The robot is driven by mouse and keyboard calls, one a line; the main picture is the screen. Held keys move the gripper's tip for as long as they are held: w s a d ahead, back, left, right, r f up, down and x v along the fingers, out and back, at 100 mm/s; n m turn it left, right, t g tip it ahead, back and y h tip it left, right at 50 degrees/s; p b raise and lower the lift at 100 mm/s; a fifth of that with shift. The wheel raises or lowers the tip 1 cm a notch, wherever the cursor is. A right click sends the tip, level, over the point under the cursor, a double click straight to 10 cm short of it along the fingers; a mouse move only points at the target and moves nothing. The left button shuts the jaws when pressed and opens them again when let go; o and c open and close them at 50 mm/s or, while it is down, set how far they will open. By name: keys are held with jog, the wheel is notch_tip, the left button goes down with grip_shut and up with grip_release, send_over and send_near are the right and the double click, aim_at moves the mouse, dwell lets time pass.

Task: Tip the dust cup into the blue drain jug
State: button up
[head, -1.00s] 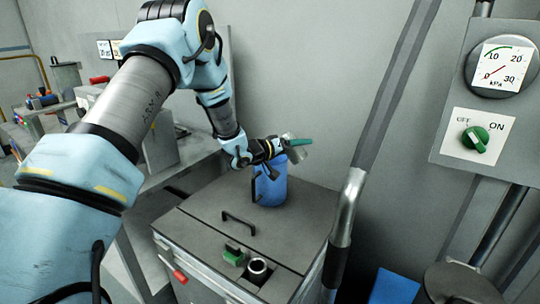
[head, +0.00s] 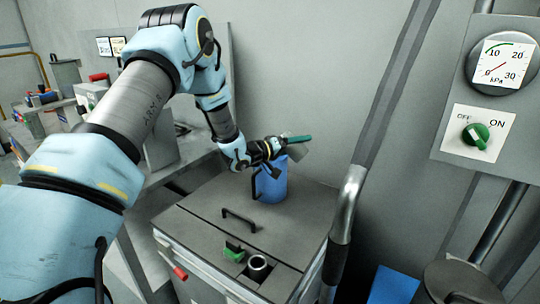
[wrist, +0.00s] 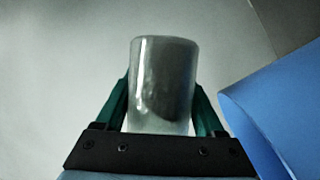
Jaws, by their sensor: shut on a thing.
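The dust cup (wrist: 163,85) is a clear, greyish cup with dark dust-like grey matter inside. My gripper (wrist: 162,105) is shut on it, with a green finger on each side. In the head view, my gripper (head: 284,148) holds the cup (head: 301,151) at the top of the blue drain jug (head: 271,187), partly in front of its rim. The cup looks tilted there; its mouth and the inside of the jug cannot be made out. The jug stands upright on the grey cabinet. In the wrist view, the jug's blue wall (wrist: 285,115) is close on the right.
A slanted pipe (head: 345,215) rises to the right. A gauge panel (head: 490,100) hangs on the right wall.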

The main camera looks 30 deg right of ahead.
aim_at(289, 132)
jog(key=shift+w+r+n+h+p, duration=0.1)
jog(key=shift+r+n+h+p, duration=0.75)
jog(key=shift+n, duration=0.65)
dwell(1.2)
jog(key=shift+w+a+r+n+h, duration=0.25)
jog(key=shift+w+a+r+n, duration=0.25)
jog(key=shift+w+n, duration=0.3)
dwell(0.5)
jog(key=shift+w+f+n+b, duration=0.15)
jog(key=shift+f+n+b, duration=0.1)
jog(key=shift+n+b, duration=0.6)
dwell(0.6)
jog(key=shift+w+a+r+n+t+h, duration=0.25)
jog(key=shift+r+n+t+h, duration=0.15)
jog(key=shift+n, duration=0.55)
jog(key=shift+w+a+r+n+t+h, duration=0.1)
jog(key=shift+w+r+n+t+h, duration=0.25)
jog(key=shift+n, duration=0.55)
dwell(0.7)
